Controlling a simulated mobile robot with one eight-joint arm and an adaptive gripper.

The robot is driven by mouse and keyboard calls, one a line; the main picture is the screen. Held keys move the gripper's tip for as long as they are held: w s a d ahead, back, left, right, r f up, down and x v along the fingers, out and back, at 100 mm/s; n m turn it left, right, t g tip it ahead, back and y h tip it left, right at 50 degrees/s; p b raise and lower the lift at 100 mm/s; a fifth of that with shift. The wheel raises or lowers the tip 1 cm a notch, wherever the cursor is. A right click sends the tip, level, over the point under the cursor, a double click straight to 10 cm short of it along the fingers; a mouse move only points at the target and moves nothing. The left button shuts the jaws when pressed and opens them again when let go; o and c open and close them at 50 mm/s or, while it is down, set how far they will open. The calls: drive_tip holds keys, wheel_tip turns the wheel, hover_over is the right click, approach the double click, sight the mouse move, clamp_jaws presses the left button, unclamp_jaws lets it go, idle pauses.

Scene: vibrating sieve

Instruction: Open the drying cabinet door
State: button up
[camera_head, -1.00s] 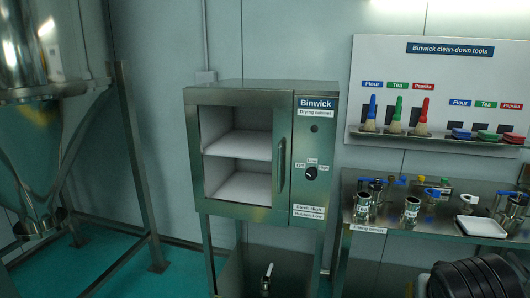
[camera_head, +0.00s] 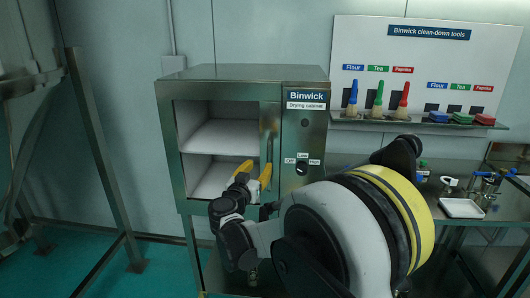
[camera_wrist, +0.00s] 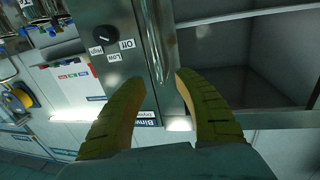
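The drying cabinet (camera_head: 240,75) stands left of centre in the head view, with two pale shelves showing through its door window. The door (camera_head: 222,206) appears shut, flush with the cabinet front. Its upright bar handle (camera_head: 269,143) is at the door's right edge, beside the control panel; it also shows in the wrist view (camera_wrist: 158,38). My gripper (camera_head: 255,168) is open, its yellow fingers at the handle's lower part in the head view. In the wrist view my gripper (camera_wrist: 157,80) has its fingertips on either side of the handle line. Contact cannot be told.
A control panel (camera_head: 303,145) with a dial is right of the door. A tool board (camera_head: 430,60) with brushes hangs at right above a bench with a white tray (camera_head: 462,208). A metal frame (camera_head: 95,150) stands at left. Floor in front of the door's left side looks clear.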

sight(268, 155)
drive_tip(key=b+x, duration=0.1)
drive_tip(key=x, duration=0.4)
drive_tip(key=b+x, duration=0.1)
drive_tip(key=x, duration=0.4)
drive_tip(key=shift+d, duration=0.25)
clamp_jaws()
